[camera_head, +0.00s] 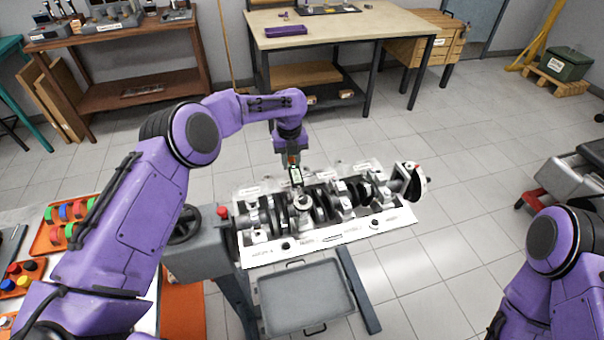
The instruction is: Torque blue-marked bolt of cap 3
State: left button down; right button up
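The engine block (330,237) lies on a stand, with the crankshaft and bearing caps on top. My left arm reaches over it from the left. My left gripper (292,157) points down at the block's far side and is shut on a dark tool with a small green display (296,176), seemingly a torque wrench. The tool's lower end is near a round light metal part (303,202) around the middle of the block; I cannot tell whether they touch. The caps' numbers and the blue-marked bolt are too small to make out. My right gripper is out of view; only its arm shows lower right.
A grey tray (305,300) sits low under the block. A red knob (222,212) and a handwheel (185,226) are at the stand's left end. Orange trays (45,240) with coloured parts lie at far left. Open floor surrounds the stand's right side.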

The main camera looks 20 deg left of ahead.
pick_arm(q)
jog(key=shift+r+p, duration=1)
jog(key=shift+r, duration=0.35)
dwell(2.3)
jog(key=shift+r+p, duration=1.1)
jog(key=shift+r, duration=0.35)
jog(key=shift+d, duration=0.1)
